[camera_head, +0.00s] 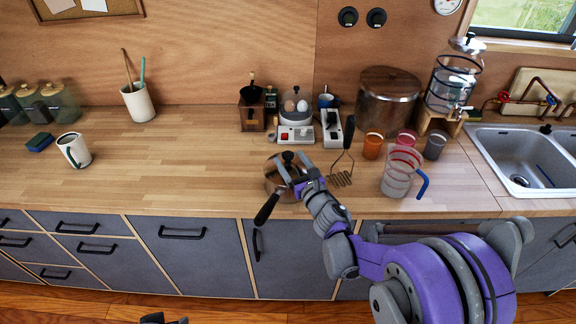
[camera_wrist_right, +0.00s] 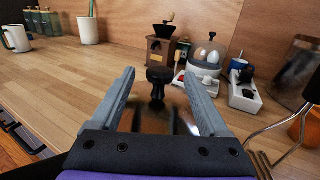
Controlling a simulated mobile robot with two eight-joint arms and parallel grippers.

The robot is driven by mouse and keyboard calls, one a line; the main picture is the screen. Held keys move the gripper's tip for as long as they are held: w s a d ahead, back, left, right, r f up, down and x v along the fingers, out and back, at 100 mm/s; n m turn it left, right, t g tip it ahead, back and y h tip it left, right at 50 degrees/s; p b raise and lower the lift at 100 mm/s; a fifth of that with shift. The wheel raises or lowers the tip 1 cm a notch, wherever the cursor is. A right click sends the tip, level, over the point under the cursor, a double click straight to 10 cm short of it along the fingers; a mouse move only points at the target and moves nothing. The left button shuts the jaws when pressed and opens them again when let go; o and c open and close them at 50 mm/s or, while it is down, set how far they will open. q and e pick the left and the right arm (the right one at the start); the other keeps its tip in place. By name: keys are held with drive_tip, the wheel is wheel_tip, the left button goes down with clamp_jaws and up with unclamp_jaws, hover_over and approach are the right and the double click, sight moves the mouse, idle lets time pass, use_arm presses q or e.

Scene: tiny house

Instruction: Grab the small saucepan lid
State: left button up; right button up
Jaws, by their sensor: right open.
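The small saucepan lid (camera_head: 290,166) sits on the saucepan near the counter's front edge in the head view, with a dark round knob on top and a black pan handle (camera_head: 267,209) pointing toward the front. My right gripper (camera_head: 291,166) is open over the lid. In the right wrist view the lid's black knob (camera_wrist_right: 158,82) stands between the two grey fingers of the gripper (camera_wrist_right: 158,92), with a gap on both sides. The lid's shiny surface (camera_wrist_right: 160,118) is partly hidden by the gripper body. My left gripper (camera_head: 163,319) barely shows at the bottom edge.
A glass pitcher (camera_head: 398,175), cups (camera_head: 373,146) and a large pot (camera_head: 388,100) stand further right. An egg cooker (camera_head: 295,112) and coffee grinder (camera_head: 252,108) stand behind.

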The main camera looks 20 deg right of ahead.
drive_tip(key=w, duration=0.3)
drive_tip(key=shift+a, duration=0.2)
drive_tip(key=shift+s, duration=0.25)
drive_tip(key=shift+c, duration=1)
clamp_jaws()
